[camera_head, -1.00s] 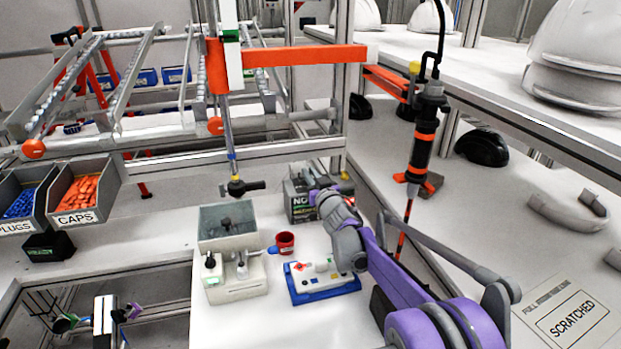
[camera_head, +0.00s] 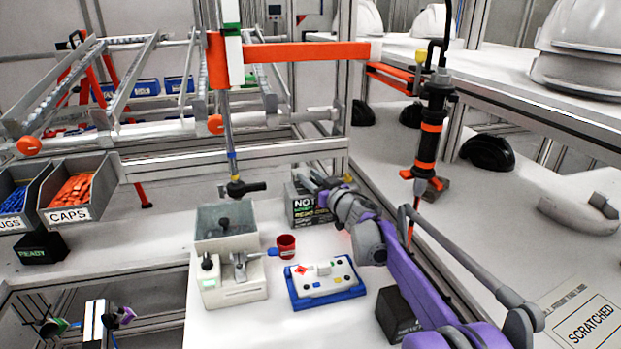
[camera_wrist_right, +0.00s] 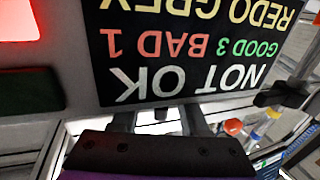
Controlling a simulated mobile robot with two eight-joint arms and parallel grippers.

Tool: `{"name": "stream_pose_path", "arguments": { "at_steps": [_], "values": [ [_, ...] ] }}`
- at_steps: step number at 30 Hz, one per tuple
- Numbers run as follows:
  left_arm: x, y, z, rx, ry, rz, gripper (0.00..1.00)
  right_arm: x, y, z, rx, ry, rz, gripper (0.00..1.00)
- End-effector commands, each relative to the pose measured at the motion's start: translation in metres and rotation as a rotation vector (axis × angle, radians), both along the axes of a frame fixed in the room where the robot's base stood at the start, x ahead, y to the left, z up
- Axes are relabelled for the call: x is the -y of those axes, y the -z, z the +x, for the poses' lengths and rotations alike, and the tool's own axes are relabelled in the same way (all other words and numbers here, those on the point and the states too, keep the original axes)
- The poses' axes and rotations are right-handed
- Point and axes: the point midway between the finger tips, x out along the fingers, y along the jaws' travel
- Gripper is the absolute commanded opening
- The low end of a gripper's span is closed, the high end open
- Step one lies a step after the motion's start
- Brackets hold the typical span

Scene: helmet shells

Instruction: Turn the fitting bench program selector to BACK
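A white control panel (camera_head: 325,276) on a blue base lies on the bench in the head view. It carries small coloured buttons, a red diamond mark and a raised white piece (camera_head: 324,268), perhaps the selector; I cannot read its labels or setting. My right gripper (camera_head: 322,184) is behind and above the panel, close to a dark display box (camera_head: 301,206), apart from the panel. In the right wrist view the gripper (camera_wrist_right: 158,120) shows two fingers with a gap between them, empty. The display (camera_wrist_right: 190,50) fills much of that view, upside down.
A grey-white fixture (camera_head: 232,280) stands left of the panel, with a red cup (camera_head: 286,246) between them. A black block (camera_head: 396,314) sits right of the panel under my right arm. A hanging black-orange tool (camera_head: 428,140) is at right. White bench is clear in front.

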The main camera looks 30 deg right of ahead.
Motion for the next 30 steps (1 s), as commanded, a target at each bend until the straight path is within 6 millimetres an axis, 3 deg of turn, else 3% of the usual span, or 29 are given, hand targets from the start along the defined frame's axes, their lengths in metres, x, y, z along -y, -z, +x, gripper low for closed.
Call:
{"name": "stream_pose_path", "arguments": {
  "at_steps": [11, 24, 30],
  "values": [
    [0.0, 0.0, 0.0, 0.0, 0.0, 0.0, 0.5, 0.001, -0.001, -0.01, 0.001, 0.001, 0.0, 0.44],
    [0.0, 0.002, 0.0, -0.001, 0.0, 0.0, 0.5, 0.006, 0.0, -0.091, 0.001, 0.003, 0.0, 0.44],
    [0.0, 0.002, 0.0, -0.001, 0.0, 0.0, 0.5, 0.007, 0.0, -0.107, 0.0, 0.001, 0.0, 0.44]
  ]
}}
